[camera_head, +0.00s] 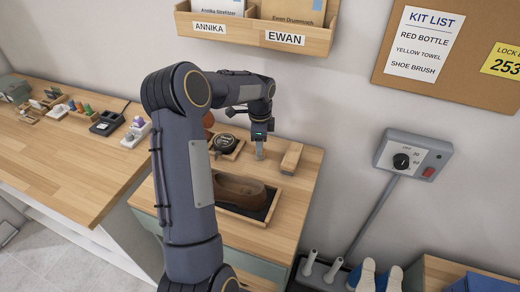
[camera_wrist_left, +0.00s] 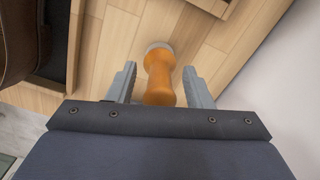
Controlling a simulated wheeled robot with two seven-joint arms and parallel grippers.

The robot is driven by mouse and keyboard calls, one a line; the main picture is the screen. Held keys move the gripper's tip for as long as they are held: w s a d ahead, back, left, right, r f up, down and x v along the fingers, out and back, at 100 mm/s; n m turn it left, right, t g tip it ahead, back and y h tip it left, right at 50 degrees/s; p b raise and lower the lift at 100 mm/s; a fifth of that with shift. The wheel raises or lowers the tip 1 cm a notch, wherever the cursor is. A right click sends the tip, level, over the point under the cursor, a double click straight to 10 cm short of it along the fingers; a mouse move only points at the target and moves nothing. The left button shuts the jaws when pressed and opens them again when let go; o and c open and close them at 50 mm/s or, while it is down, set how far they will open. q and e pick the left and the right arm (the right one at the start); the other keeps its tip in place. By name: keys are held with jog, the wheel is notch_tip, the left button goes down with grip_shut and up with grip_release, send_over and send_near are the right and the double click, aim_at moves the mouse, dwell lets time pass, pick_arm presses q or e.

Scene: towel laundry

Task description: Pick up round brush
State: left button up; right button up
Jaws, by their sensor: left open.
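In the left wrist view, an orange wooden handle with a pale round end, which looks like the round brush (camera_wrist_left: 159,75), stands on the wooden top between my left gripper's two fingers. My left gripper (camera_wrist_left: 160,88) is open, with one finger on each side of the handle; small gaps show, and I see no clear contact. In the head view my left gripper (camera_head: 259,152) points down over the small cabinet top, and the brush is hidden or cannot be made out there. My right gripper is in neither view.
A brown shoe (camera_head: 240,188) lies in a dark-lined tray in front of the gripper. A round tin (camera_head: 224,142) sits to its left, a wooden block brush (camera_head: 291,158) to its right. The wall is close behind. A longer workbench (camera_head: 60,150) stands at left.

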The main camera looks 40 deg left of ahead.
pick_arm(q)
grip_shut()
dwell(0.3)
jog(key=shift+r, duration=0.5)
notch_tip(320, 180, up, 2)
jog(key=shift+r+b, duration=0.2)
jog(key=shift+b, duration=0.1)
jog(key=s+d+r+b, duration=0.3)
jog(key=s+d+r, duration=0.6)
jog(key=s, duration=0.1)
jog(key=shift+s+r+b, duration=0.3)
jog(key=shift+s+b, duration=0.05)
jog(key=shift+b, duration=0.05)
